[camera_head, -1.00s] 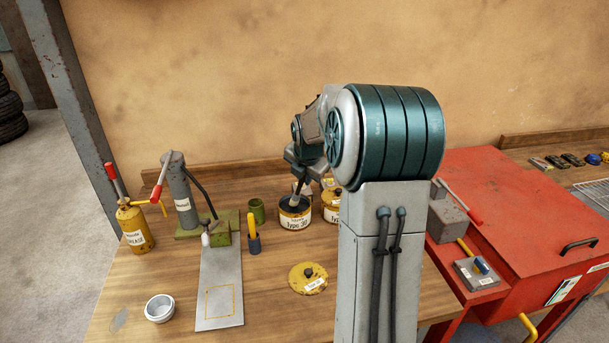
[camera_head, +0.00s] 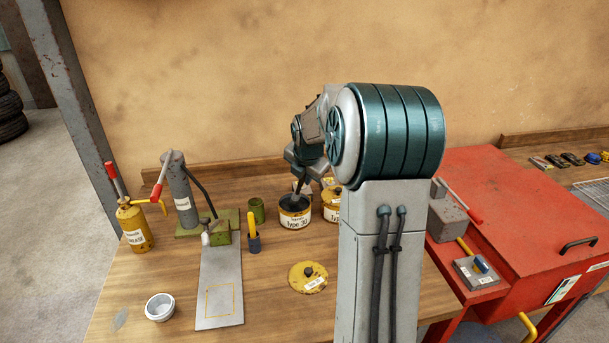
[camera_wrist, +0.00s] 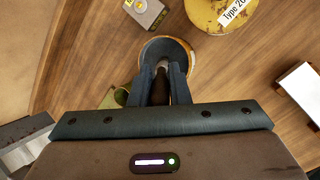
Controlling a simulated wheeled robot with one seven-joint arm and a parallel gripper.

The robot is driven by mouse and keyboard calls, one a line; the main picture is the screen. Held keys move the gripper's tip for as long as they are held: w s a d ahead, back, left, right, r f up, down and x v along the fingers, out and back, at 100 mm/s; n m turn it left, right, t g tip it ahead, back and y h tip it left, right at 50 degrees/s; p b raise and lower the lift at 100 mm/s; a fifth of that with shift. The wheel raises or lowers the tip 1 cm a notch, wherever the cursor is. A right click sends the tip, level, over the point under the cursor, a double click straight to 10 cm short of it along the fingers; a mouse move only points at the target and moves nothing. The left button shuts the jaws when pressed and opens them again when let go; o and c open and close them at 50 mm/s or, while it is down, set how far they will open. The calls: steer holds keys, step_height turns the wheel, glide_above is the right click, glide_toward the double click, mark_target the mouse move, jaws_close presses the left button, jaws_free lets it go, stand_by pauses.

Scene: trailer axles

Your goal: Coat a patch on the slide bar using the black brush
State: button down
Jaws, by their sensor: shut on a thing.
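My gripper (camera_wrist: 162,72) is shut on a slim dark-handled tool, which I take to be the black brush (camera_wrist: 160,93). Its tip is hard to make out. In the head view my gripper (camera_head: 300,183) points down at the open yellow can (camera_head: 294,221) labelled like "Type 30", with dark content. In the wrist view the can's rim (camera_wrist: 188,50) surrounds the fingertips. The slide bar (camera_head: 217,271) appears to be the flat grey plate at lower left. A thin yellow rectangle marks a patch near its front end. The plate lies well left of my gripper.
A yellow lid (camera_head: 308,278) lies in front of the can. A second yellow can (camera_head: 331,205) stands to its right. A dark holder with a yellow handle (camera_head: 254,237), a green cup (camera_head: 257,210), a white bowl (camera_head: 160,307) and a grease can (camera_head: 135,228) stand left.

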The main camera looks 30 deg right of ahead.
steer(key=shift+r+p, duration=2.9)
steer(key=shift+r, duration=0.6)
steer(key=shift+f, duration=0.1)
